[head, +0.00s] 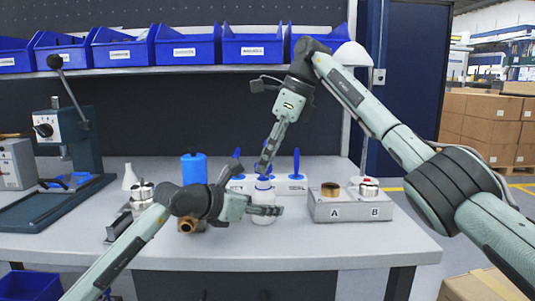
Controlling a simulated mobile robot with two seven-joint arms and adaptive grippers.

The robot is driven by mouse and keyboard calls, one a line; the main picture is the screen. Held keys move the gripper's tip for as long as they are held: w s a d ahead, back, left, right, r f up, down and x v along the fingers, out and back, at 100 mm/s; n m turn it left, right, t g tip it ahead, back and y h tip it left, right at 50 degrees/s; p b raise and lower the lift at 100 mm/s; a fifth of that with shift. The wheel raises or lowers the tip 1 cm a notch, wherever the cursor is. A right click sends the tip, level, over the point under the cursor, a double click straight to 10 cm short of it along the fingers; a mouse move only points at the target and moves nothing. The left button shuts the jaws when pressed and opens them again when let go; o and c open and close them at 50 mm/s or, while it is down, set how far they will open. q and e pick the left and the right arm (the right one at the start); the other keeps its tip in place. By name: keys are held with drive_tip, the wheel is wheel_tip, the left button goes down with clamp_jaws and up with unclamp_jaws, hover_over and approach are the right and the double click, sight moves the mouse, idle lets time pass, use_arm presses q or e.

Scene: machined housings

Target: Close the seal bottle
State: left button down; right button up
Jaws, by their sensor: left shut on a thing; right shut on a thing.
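The seal bottle (263,219) is a small white bottle standing upright on the grey bench. My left gripper (272,210) reaches in from the left and is shut on its body, with the fingers hiding part of it. My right gripper (264,168) points down from above, directly over the bottle. It is shut on a small cap at the bottle's top, which the fingers largely hide. Whether the cap is seated on the neck or just above it cannot be told.
A white rack (297,187) with blue-handled items stands close behind the bottle. A grey block marked A and B (350,211) is to the right. The front right bench is clear.

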idle(0.4)
drive_tip(key=shift+f, duration=0.85)
drive_tip(key=shift+f, duration=0.6)
